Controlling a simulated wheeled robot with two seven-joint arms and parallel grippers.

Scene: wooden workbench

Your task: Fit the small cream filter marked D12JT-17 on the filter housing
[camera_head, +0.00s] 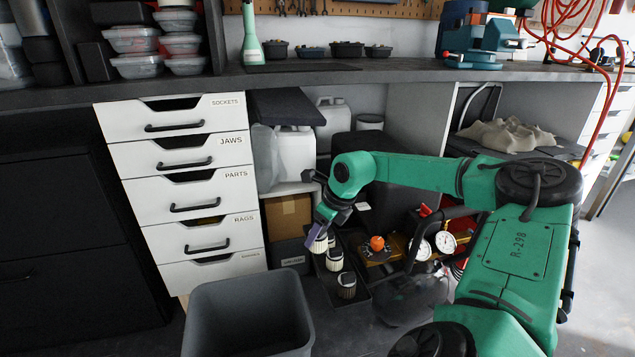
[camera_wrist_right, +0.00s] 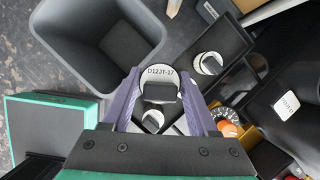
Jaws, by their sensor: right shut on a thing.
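My right gripper (camera_head: 318,234) is shut on a small cream filter (camera_head: 317,244), held above the dark tray. In the right wrist view the filter (camera_wrist_right: 160,78) sits between the purple fingers (camera_wrist_right: 155,100), its white face with a dark block turned to the camera and reading D12JT-17. Other cream filters with dark tops stand in the tray, one in the middle (camera_head: 334,259) and one at the near end (camera_head: 346,286); one also shows in the wrist view (camera_wrist_right: 208,63). I cannot pick out the filter housing with certainty. My left gripper is not in view.
A grey open bin (camera_head: 248,285) stands left of the dark tray (camera_head: 357,302). To the tray's right are a unit with an orange knob (camera_head: 377,243) and two round gauges (camera_head: 443,243). White drawers (camera_head: 185,190) stand left; the workbench top (camera_head: 330,73) runs behind.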

